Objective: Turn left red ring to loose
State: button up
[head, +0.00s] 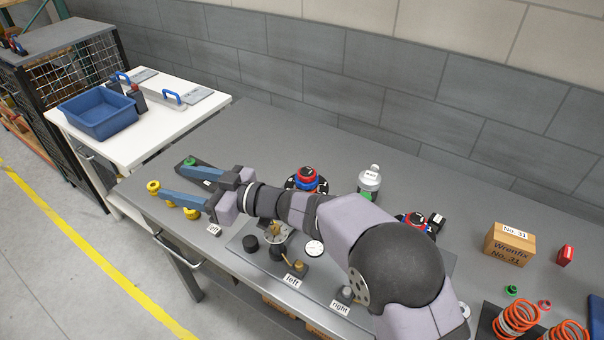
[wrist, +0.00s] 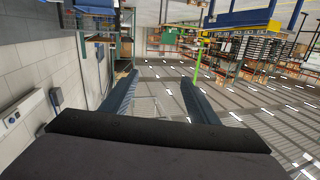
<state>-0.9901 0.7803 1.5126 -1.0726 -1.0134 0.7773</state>
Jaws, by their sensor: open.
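A red ring (head: 307,173) with a black top sits on a dark round base at the middle of the bench, with blue below the red. A second red part (head: 410,218) with blue stands farther right, partly hidden by my arm. I cannot read ring positions or tell how tight either is. My gripper (head: 172,182) is open and empty, stretched over the bench's left end, well left of the first red ring. In the wrist view its two blue fingers (wrist: 158,80) are apart, with nothing between them.
Yellow knobs (head: 153,187) and a green-topped part (head: 190,161) lie near my fingers. A plate with a gauge (head: 314,248) and labels lies below my arm. A white bottle (head: 369,182) stands right of the ring. A box (head: 510,243) and orange springs (head: 517,316) are at right.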

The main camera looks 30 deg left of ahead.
jog(key=s+a+m+t+y, duration=0.25)
jog(key=s+a+m, duration=0.35)
jog(key=s, duration=0.5)
jog(key=w+d+f+m+t+h+p, duration=0.1)
jog(key=w+d+m+t+h, duration=0.1)
jog(key=w+d+m+t, duration=0.35)
jog(key=w+d+f+m+t+h, duration=0.1)
jog(key=w+d+m+t+h, duration=0.15)
jog(key=w+m+t, duration=0.6)
jog(key=w+d+f+t+h, duration=0.2)
jog(key=w+d+h, duration=0.3)
jog(key=d, duration=0.3)
jog(key=w+d+f+t+h, duration=0.2)
jog(key=w+d+t+h, duration=0.2)
jog(key=d+h, duration=0.3)
jog(key=shift+w+d+f+n+h, duration=0.3)
jog(key=shift+w+d+f+h, duration=0.05)
jog(key=shift+w+h, duration=0.3)
